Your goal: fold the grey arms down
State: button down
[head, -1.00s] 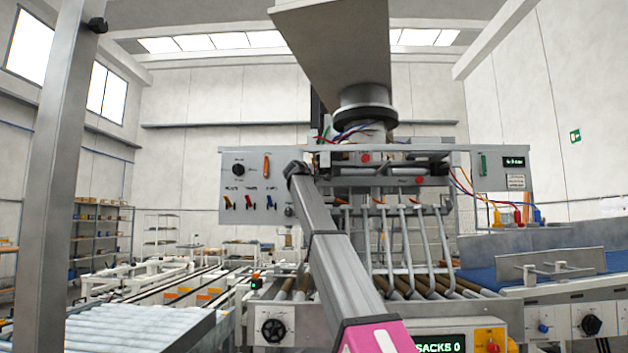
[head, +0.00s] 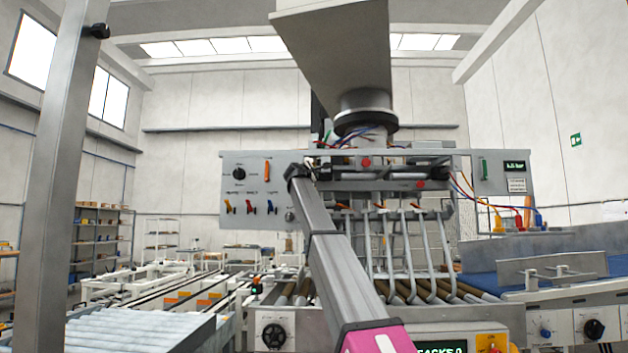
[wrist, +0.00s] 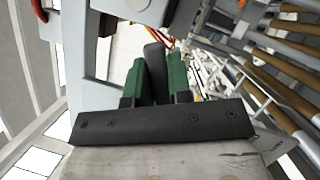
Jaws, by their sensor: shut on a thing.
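The grey arms (head: 391,245) are a row of bent tubes under the machine's head in the head view. They hang down with their lower ends close above the brown and grey rollers. In the wrist view my gripper (wrist: 156,82) has its green fingers closed on the sides of a dark grey lever (wrist: 153,56). The lever stands in front of a light grey metal frame. In the head view my own arm link hides the fingers and the lever.
A grey control panel (head: 248,190) with coloured switches is at the left of the machine's head. Brown rollers (wrist: 283,68) and pale tubes show at the right of the wrist view. A blue conveyor (head: 480,284) with a metal guide stands at the right.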

jog(key=shift+a+r+n+t+y, duration=0.15)
jog(key=shift+a+r+n+t, duration=0.15)
jog(key=shift+n, duration=0.4)
jog(key=shift+a+r+n+t+y, duration=0.1)
jog(key=shift+a+r+n+t, duration=0.2)
jog(key=shift+n, duration=0.4)
jog(key=shift+a+r+n+t+y, duration=0.2)
jog(key=shift+r+n, duration=0.2)
jog(key=shift+n, duration=0.3)
jog(key=c, duration=1)
grip_release()
jog(key=shift+c, duration=0.2)
jog(key=shift+w+r, duration=0.1)
